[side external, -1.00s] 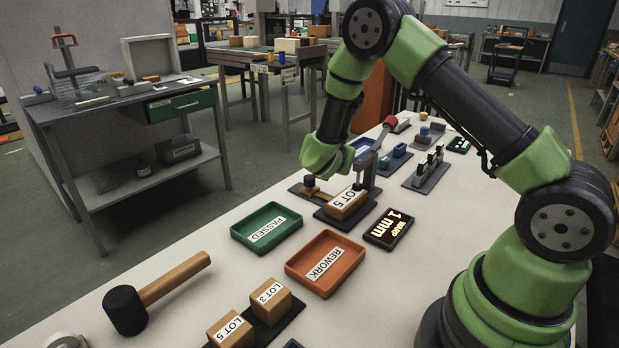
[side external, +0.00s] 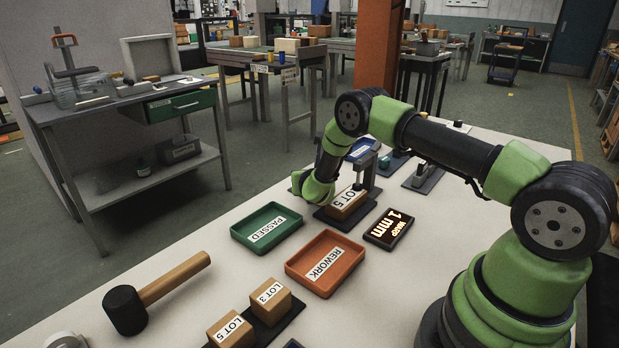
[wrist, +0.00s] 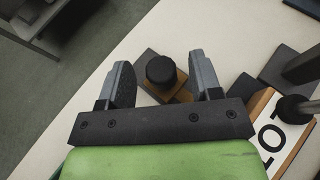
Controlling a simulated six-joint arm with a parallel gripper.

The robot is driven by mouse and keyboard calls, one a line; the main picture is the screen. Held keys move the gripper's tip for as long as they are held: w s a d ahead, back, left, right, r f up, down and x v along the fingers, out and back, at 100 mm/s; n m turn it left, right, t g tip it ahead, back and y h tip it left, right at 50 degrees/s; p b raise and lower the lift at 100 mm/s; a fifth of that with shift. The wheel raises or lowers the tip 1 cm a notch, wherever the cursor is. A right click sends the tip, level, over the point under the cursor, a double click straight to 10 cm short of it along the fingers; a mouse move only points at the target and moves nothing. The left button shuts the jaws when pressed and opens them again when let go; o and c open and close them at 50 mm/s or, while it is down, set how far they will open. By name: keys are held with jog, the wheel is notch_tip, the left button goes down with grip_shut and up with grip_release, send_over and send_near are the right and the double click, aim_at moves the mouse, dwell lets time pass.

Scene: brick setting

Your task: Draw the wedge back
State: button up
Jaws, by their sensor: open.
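The wedge is a small wooden piece (wrist: 180,97) with a black round knob (wrist: 161,70), on a dark plate in the wrist view. My gripper (wrist: 160,75) is open, with one finger on each side of the knob and visible gaps to both. In the side view my wrist hides the wedge. A brick labelled LOT 5 (side external: 342,208) sits in the dark fixture to the right of the wedge; its label is partly visible in the wrist view (wrist: 284,125).
A green PASSED tray (side external: 240,238) and an orange REWORK tray (side external: 292,270) lie nearer the camera. A display (side external: 388,229) reads WARP 1 mm. A mallet (side external: 160,285) and two more bricks, LOT 3 (side external: 262,307) and LOT 5 (side external: 222,340), lie in front. The fixture's post (side external: 369,172) stands close to my gripper.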

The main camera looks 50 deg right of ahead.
jog(key=shift+w+d+f, duration=0.3)
jog(key=shift+w+d, duration=0.15)
jog(key=shift+d, duration=0.05)
grip_shut()
jog(key=shift+w, duration=1.45)
grip_release()
jog(key=shift+v, duration=5.05)
